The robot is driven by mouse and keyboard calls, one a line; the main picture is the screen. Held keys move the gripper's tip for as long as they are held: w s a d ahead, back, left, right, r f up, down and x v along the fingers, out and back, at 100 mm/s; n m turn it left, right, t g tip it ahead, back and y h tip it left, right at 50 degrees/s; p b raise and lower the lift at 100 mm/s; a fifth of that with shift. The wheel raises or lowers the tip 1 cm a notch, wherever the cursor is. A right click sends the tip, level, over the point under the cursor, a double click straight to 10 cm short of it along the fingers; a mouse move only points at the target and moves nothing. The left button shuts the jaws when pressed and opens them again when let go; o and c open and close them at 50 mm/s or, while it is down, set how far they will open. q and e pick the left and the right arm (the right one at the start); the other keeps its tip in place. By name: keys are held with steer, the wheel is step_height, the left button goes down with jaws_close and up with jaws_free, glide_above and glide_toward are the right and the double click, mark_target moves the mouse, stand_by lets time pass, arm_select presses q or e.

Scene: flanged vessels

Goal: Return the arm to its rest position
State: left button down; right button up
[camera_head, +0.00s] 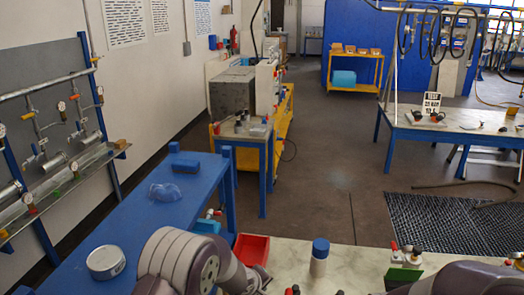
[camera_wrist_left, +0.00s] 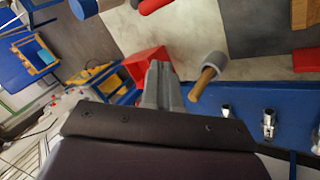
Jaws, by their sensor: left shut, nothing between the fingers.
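My left arm (camera_head: 190,262) comes in at the bottom of the head view, bent over the front end of the blue bench. Its fingers cannot be made out there. In the left wrist view my left gripper (camera_wrist_left: 160,80) is shut with nothing between its fingers. The fingers point toward a red bin (camera_wrist_left: 147,62), with a mallet (camera_wrist_left: 207,75) with a grey head and wooden handle just to their right. Part of my right arm (camera_head: 465,280) shows at the bottom right of the head view; its gripper is out of frame.
Open floor (camera_head: 330,180) lies beyond.

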arm_select(q)
steer(key=s+a+r+m+g+y+b, duration=0.1)
steer(key=s+a+m, duration=0.1)
steer(key=s+a, duration=0.4)
steer(key=s+a+r+m+g+y+b, duration=0.1)
steer(key=s+a+r+m+g+b, duration=0.1)
steer(key=s+a, duration=0.4)
steer(key=s+a+r+m+g+y+b, duration=0.1)
steer(key=s+a+m, duration=0.3)
steer(key=s, duration=1)
steer(key=shift+s+a+r+g+b, duration=0.25)
steer(key=shift+a+g+b, duration=0.4)
steer(key=shift+a, duration=0.5)
